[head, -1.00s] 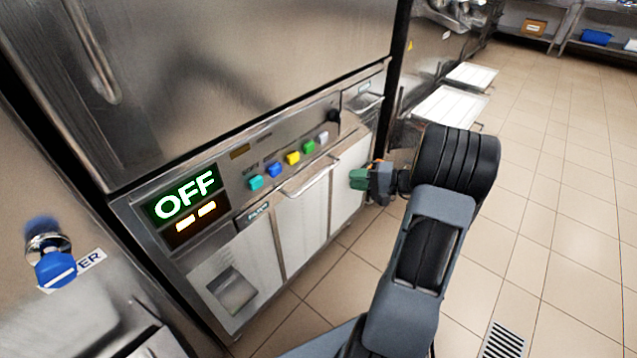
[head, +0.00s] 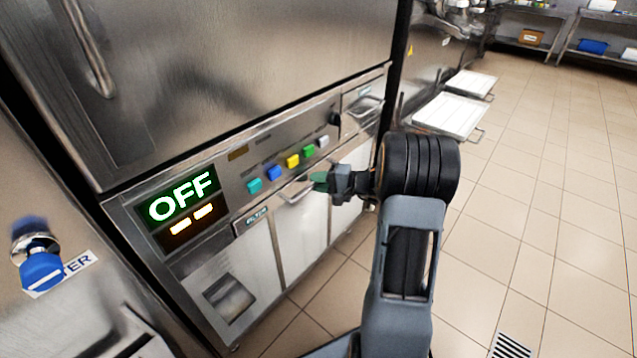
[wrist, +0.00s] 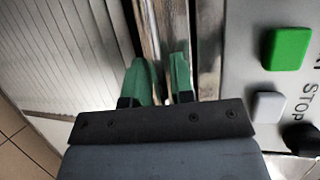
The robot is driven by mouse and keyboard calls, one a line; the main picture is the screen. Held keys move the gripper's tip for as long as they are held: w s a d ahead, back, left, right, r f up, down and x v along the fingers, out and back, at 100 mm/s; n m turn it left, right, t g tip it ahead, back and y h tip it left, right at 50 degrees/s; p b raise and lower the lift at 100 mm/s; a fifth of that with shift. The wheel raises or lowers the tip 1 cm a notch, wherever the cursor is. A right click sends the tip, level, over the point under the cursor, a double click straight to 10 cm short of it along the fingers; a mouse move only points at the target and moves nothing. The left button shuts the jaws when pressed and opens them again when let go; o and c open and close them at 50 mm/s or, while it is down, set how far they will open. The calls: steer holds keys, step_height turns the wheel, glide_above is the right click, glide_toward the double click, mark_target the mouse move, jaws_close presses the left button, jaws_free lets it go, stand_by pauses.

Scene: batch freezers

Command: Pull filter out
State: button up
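The filter is not clearly identifiable. The low front of the machine has a small label (head: 257,217), too small to read surely, and a bar handle (head: 297,192) along the top of a pale panel (head: 300,232). My gripper (head: 321,181) has green fingers and is at the right end of that handle in the head view. In the wrist view my gripper (wrist: 160,78) is open, its two fingers apart with a shiny metal strip (wrist: 152,35) running between or behind them. I cannot tell whether the fingers touch it.
A row of coloured buttons (head: 292,161) runs just above the handle. A green button (wrist: 287,48) and a pale one (wrist: 269,106) are right of the fingers. An OFF display (head: 182,198) is at left.

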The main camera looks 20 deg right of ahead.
steer(key=shift+c, duration=0.4)
jaws_close()
steer(key=shift+s, duration=0.1)
